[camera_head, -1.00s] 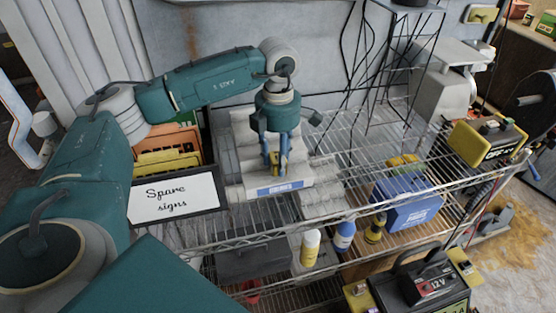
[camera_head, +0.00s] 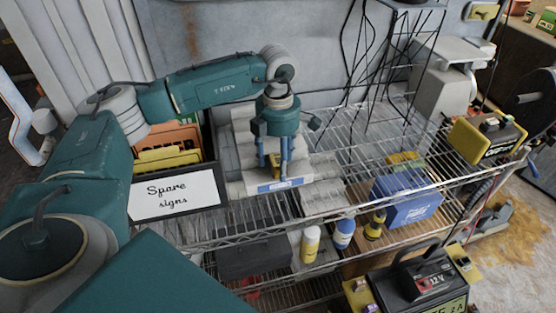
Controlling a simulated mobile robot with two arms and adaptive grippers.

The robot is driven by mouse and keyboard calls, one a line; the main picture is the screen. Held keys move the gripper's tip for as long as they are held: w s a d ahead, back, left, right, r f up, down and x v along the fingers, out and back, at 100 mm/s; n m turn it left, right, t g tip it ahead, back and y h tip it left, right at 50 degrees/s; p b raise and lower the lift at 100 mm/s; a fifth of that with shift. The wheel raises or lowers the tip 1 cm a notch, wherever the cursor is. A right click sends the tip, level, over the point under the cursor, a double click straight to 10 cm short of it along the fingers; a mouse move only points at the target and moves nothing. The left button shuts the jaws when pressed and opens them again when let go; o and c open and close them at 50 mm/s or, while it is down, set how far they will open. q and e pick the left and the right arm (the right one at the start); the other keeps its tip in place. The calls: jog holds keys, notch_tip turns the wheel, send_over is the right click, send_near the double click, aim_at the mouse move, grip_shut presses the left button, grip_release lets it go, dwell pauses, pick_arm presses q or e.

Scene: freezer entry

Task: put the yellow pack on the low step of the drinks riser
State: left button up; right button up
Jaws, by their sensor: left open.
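The drinks riser (camera_head: 244,140) is a pale stepped stand on the wire shelf, with a blue label on its front edge. The yellow pack (camera_head: 275,161) is small and dark-edged. It sits at the low front step of the riser, partly hidden by my fingers. My left gripper (camera_head: 273,173) points down over the low step, open, with its blue fingers apart around the pack. Whether a finger still touches the pack is too small to tell. My right gripper is not in view.
A "Spare signs" box (camera_head: 174,193) stands left of the riser. A blue box (camera_head: 408,203) and a yellow-black device (camera_head: 487,138) are to the right. Bottles (camera_head: 310,244) show lower down. Thin black wire frames (camera_head: 364,60) rise behind. Some wire shelf right of the riser is bare.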

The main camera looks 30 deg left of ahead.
aim_at(278, 159)
pick_arm(q)
notch_tip(278, 159, up, 12)
jog(key=b, duration=0.4)
jog(key=shift+r, duration=0.1)
